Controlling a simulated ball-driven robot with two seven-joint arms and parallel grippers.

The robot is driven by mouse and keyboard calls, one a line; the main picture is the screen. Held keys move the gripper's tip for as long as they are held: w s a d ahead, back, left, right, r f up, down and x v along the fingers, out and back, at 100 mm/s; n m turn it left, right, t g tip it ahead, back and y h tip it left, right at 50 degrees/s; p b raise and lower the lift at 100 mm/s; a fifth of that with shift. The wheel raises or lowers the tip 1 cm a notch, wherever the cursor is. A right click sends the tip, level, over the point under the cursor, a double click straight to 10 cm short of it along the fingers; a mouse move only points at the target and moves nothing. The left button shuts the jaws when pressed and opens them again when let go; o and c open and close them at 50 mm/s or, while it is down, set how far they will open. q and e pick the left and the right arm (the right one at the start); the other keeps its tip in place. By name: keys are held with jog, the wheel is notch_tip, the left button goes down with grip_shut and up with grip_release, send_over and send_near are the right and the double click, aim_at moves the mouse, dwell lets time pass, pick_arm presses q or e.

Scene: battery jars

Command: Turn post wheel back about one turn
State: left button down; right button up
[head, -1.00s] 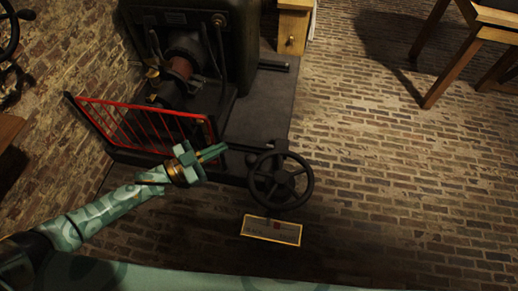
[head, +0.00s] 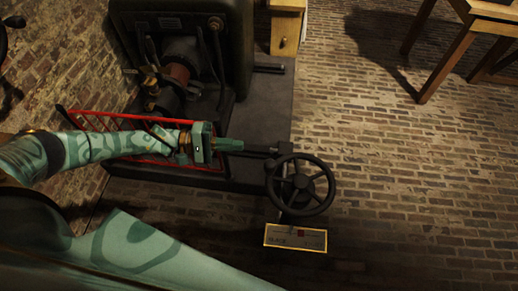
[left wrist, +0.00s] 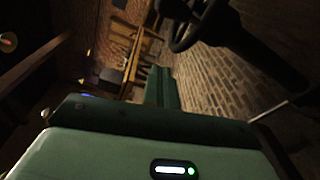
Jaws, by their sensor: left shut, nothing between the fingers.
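The post wheel (head: 300,185) is a dark spoked handwheel on a post, right of centre in the head view. Part of its rim also shows at the top of the left wrist view (left wrist: 182,40). My left gripper (head: 240,145) is shut and empty. Its green fingers point right, toward the wheel's upper left side, with a gap between the tips and the rim. In the left wrist view the shut fingers (left wrist: 161,88) stand below and left of the wheel. My right gripper is not in view.
A framed label plate (head: 295,238) sits below the wheel. A red guard rail (head: 85,118) is behind my left arm, beside a dark machine (head: 180,50) on a dark base. A wooden table (head: 455,45) stands at the upper right. The brick floor right of the wheel is clear.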

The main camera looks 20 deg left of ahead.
pick_arm(q)
jog(key=d, duration=0.9)
jog(key=shift+s+d, duration=0.15)
jog(key=shift+r, duration=0.1)
jog(key=shift+s+r+n+t+p, duration=0.15)
jog(key=shift+s+n+t+p, duration=0.2)
jog(key=shift+p, duration=0.3)
